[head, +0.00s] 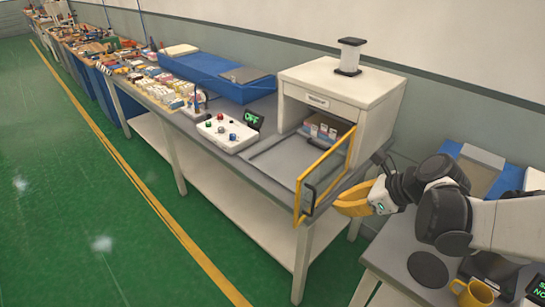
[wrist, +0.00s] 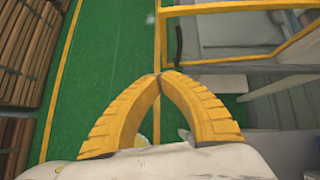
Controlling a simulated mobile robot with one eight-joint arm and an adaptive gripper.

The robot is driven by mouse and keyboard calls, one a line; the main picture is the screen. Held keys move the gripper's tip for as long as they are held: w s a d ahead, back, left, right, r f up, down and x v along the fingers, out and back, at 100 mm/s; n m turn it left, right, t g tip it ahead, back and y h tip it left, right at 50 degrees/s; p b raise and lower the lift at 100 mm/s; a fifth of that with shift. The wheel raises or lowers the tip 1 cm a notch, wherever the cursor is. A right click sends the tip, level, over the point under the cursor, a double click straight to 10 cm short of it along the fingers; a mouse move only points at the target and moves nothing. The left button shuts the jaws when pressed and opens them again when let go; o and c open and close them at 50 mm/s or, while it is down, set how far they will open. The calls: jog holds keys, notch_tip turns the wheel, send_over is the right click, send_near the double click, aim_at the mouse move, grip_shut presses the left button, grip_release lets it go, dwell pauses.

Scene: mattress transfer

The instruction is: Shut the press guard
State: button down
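The press guard (head: 325,172) is a clear panel in a yellow frame with a dark handle (head: 308,198). It stands open, swung out from the front of the white press (head: 345,88). My gripper (head: 341,206) is just to the right of the guard's outer end in the head view. Its yellow fingers meet at the tips with nothing between them in the wrist view (wrist: 160,76). There the guard's yellow frame (wrist: 240,7) shows at upper right, with the dark handle (wrist: 179,45) just beyond the fingertips. I cannot tell whether they touch the guard.
Small boxes (head: 322,130) sit inside the press opening. A control box (head: 221,133) with coloured buttons and a display reading OFF (head: 252,121) stand left of the press. A side table at lower right holds a yellow mug (head: 473,293). The green floor in front is clear.

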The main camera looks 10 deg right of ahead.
jog(key=m+b, duration=0.1)
jog(key=b, duration=0.3)
send_near(303, 201)
jog(key=s+a+f, duration=0.2)
jog(key=a, duration=0.1)
jog(key=shift+w+a+b, duration=0.35)
jog(key=shift+w+a, duration=1.05)
jog(key=shift+w, duration=0.05)
jog(key=shift+a, duration=0.1)
